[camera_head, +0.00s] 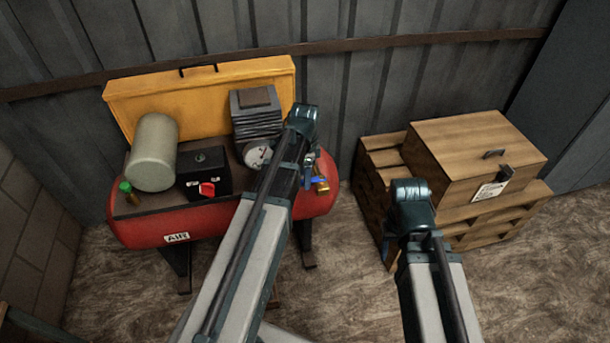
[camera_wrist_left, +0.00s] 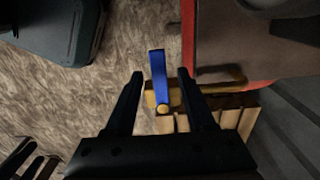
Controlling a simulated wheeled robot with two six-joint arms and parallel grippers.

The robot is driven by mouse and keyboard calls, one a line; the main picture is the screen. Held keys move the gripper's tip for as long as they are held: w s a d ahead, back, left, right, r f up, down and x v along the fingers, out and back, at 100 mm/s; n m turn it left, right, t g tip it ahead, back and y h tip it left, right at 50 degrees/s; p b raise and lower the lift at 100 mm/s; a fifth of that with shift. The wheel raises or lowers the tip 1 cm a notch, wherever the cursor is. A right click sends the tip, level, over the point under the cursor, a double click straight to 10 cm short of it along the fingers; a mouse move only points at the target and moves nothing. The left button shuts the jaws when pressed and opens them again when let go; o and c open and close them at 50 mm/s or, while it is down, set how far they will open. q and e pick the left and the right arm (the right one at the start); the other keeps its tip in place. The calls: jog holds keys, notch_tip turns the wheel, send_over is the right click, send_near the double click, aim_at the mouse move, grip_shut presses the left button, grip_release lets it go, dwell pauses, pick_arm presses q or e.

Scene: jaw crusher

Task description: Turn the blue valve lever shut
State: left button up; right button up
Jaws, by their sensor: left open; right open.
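The blue valve lever (camera_head: 316,181) sits on a brass valve (camera_head: 323,188) at the right end of the red air tank (camera_head: 150,228). In the left wrist view, the blue lever (camera_wrist_left: 158,75) reaches out from the brass fitting (camera_wrist_left: 163,108). My left gripper (camera_head: 308,172) is at the valve, pointing down. Its open fingers (camera_wrist_left: 158,77) appear on either side of the lever, with gaps showing; I cannot tell their depth against it. My right gripper (camera_head: 389,247) hangs beside the wooden pallets, partly hidden by its arm; dark open fingers show at the wrist view's lower left.
A wooden crate (camera_head: 465,150) rests on stacked pallets (camera_head: 378,165) at the right. Bare floor (camera_head: 345,270) lies between tank and pallets.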

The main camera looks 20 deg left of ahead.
pick_arm(q)
jog(key=shift+r, duration=0.1)
notch_tip(320, 180, up, 14)
jog(key=p, duration=1.3)
jog(key=shift+f+p, duration=0.2)
jog(key=shift+p, duration=0.15)
jog(key=s+d+n+y, duration=0.1)
jog(key=s+d+n, duration=0.6)
jog(key=s+d, duration=0.9)
jog(key=shift+d+n, duration=0.3)
jog(key=shift+d, duration=0.55)
jog(key=shift+a, duration=0.15)
